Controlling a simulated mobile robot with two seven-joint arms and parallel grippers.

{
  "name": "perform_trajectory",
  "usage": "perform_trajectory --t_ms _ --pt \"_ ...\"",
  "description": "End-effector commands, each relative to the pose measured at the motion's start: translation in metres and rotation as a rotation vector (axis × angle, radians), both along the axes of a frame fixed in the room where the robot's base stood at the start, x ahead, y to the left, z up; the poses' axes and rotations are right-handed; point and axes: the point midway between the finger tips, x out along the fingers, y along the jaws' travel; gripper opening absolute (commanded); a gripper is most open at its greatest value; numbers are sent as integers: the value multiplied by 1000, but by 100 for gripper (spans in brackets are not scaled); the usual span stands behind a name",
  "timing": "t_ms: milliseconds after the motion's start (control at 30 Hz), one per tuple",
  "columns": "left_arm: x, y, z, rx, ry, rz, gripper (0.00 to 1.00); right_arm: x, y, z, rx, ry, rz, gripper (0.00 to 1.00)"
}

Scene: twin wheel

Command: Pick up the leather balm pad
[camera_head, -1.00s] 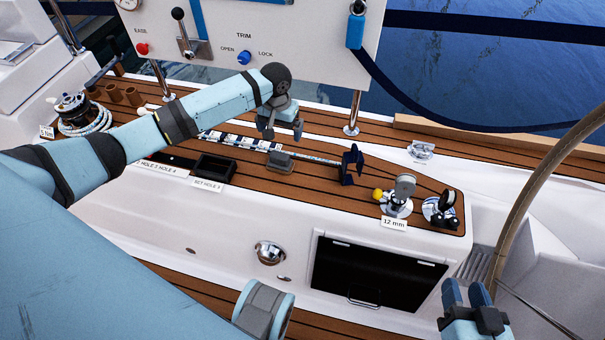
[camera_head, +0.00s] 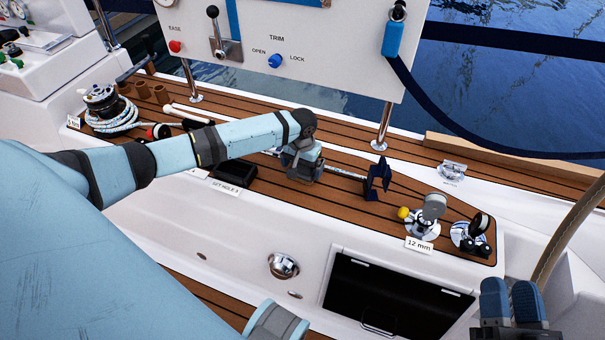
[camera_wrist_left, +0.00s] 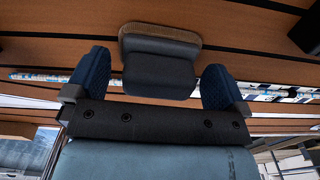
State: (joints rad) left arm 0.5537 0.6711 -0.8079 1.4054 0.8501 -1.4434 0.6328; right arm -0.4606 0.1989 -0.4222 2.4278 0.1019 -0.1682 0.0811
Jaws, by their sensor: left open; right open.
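The leather balm pad (camera_wrist_left: 160,65) is a dark grey block with a brown base edge, lying on the brown slatted deck. In the left wrist view it sits between the two blue fingers of my left gripper (camera_wrist_left: 158,85), which are open with a gap on either side of it. In the head view my left gripper (camera_head: 303,170) is down at the deck and largely hides the pad. My right gripper (camera_head: 510,305) is open and empty at the lower right, away from the deck.
A black tray (camera_head: 234,172) stands left of my left gripper, a dark blue bracket (camera_head: 377,180) right of it. Winch fittings and a yellow ball (camera_head: 403,213) are further right. A white panel (camera_head: 310,50) rises behind.

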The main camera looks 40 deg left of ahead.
Motion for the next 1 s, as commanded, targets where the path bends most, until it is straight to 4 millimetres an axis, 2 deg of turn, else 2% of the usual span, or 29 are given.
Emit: perform_trajectory --t_ms 33,67,300,500,800,867,1000 --pt "0 0 -10 -1 0 0 100 0 0 -8 -4 10 3 43" --pt "1 0 -12 -1 -1 0 100 0 1 -8 -5 14 5 43" --pt "1 0 -12 -1 -1 0 100 0 1 -7 -7 20 8 43" --pt "0 0 -12 -1 -1 0 55 1 1 -7 -8 21 8 43" --pt "1 0 -10 -1 -2 0 55 1 1 -6 -8 21 7 43" --pt "1 0 -4 -2 -2 0 55 1 1 -3 -9 18 6 43" --pt "1 -1 20 -2 -3 -1 55 1 -1 7 -9 1 -4 43"
